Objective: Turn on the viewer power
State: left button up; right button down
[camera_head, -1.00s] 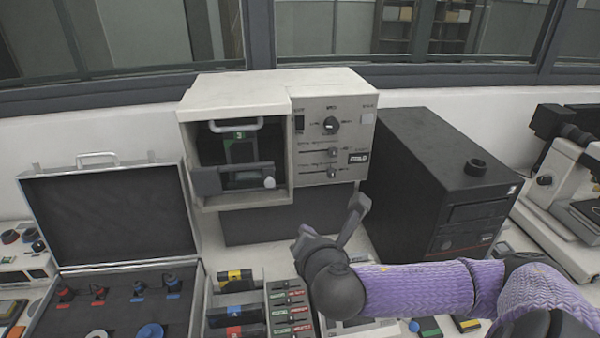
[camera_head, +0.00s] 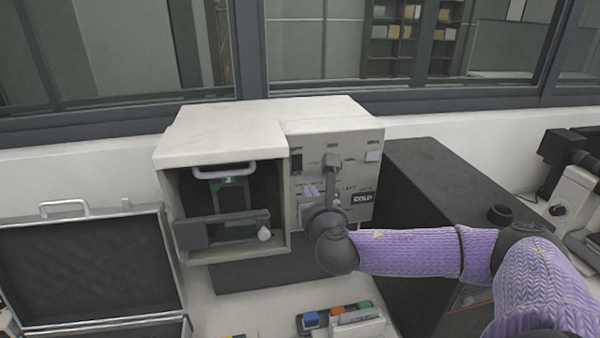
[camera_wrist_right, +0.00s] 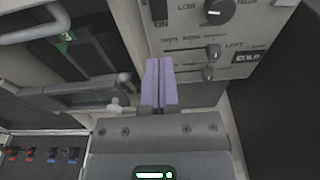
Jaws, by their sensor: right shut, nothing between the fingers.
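The viewer (camera_head: 225,145) is a white box with an open dark bay on the left and a control panel on the right. Its small black switch (camera_head: 297,163) is at the panel's upper left; the wrist view shows this switch (camera_wrist_right: 158,9) above an "ON" label. My right gripper (camera_head: 309,190) is in front of the panel, just below the switch. In the wrist view its purple fingers (camera_wrist_right: 159,65) are together, empty, and point up toward the switch. I cannot tell whether they touch the panel. My gripper and wrist hide part of the sliders. My left gripper is not in view.
A black case (camera_head: 435,185) stands close on the viewer's right, under my right arm. A microscope (camera_head: 575,190) is at the far right. An open toolcase (camera_head: 90,265) is at the left. A handle bar (camera_head: 224,171) crosses the bay's top.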

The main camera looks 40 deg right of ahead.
aim_at(298, 169)
jog(key=x, duration=0.9)
jog(key=shift+w+d+f, duration=0.1)
jog(key=shift+w+d, duration=0.1)
jog(key=shift+w, duration=0.15)
